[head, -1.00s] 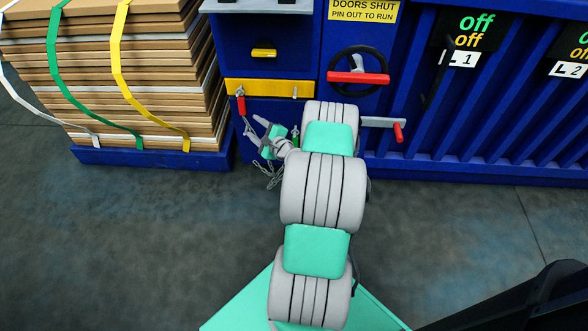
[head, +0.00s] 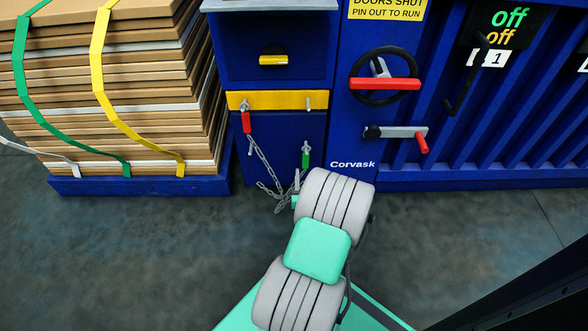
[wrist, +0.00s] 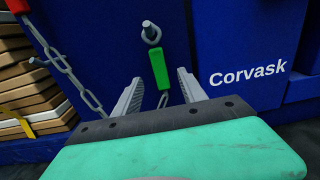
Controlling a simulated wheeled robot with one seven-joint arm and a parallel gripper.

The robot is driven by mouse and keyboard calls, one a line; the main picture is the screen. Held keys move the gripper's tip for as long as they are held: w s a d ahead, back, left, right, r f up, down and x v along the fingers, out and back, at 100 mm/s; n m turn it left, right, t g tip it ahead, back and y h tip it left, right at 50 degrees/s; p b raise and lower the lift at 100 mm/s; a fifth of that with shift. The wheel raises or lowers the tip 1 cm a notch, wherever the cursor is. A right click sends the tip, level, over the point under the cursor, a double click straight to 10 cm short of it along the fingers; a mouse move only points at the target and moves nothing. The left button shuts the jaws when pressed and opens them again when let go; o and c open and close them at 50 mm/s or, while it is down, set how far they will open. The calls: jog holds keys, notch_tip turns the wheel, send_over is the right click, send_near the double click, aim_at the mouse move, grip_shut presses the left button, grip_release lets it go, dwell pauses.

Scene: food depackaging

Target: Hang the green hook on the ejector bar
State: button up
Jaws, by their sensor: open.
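The green hook (head: 306,158) hangs upright by its top eye on a short peg in the blue lower panel, below the yellow bar (head: 277,100), which I take for the ejector bar. In the wrist view the green hook (wrist: 160,68) stands between and beyond the fingertips of my gripper (wrist: 158,76). My gripper is open, one finger on each side of the green grip, with nothing held. A chain link hangs below the grip. In the head view my arm hides most of my gripper.
A red hook (head: 246,122) hangs at the yellow bar's left end, its chain (head: 265,165) dropping towards my gripper. A crank with red handle (head: 421,142) and a handwheel (head: 384,84) are at right. Strapped cardboard (head: 120,100) stands left. Floor in front is clear.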

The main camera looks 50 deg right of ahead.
aim_at(306, 161)
jog(key=b+x, duration=0.2)
jog(key=x, duration=0.5)
jog(key=shift+w+d, duration=0.25)
jog(key=shift+w, duration=0.05)
jog(key=shift+c, duration=0.2)
grip_shut()
